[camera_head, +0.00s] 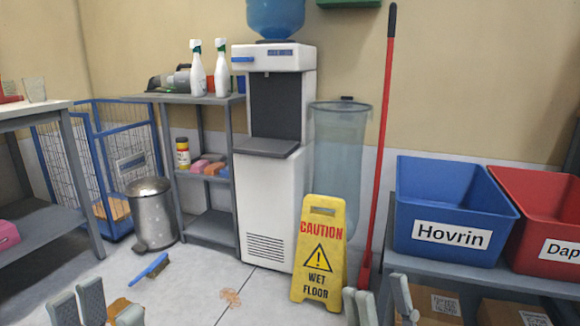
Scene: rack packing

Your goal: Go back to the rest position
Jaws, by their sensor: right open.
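My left gripper (101,306) is at the bottom left edge, with only its grey fingertips in view. A brown patch or thing shows between and behind those fingers. I cannot tell whether it lies on the floor or is between them. My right gripper (385,300) is at the bottom, right of the middle. Its fingertips are apart and nothing shows between them. It is in front of the yellow wet floor sign (320,252) and the lower edge of the rack.
A blue crate (440,252) labelled Hovrin and a red crate (543,270) stand on a rack (478,284) at right, boxes below. A blue brush (150,270) and a brown stain (230,298) are on the floor. A bin (152,218), shelf and water dispenser (268,205) stand behind.

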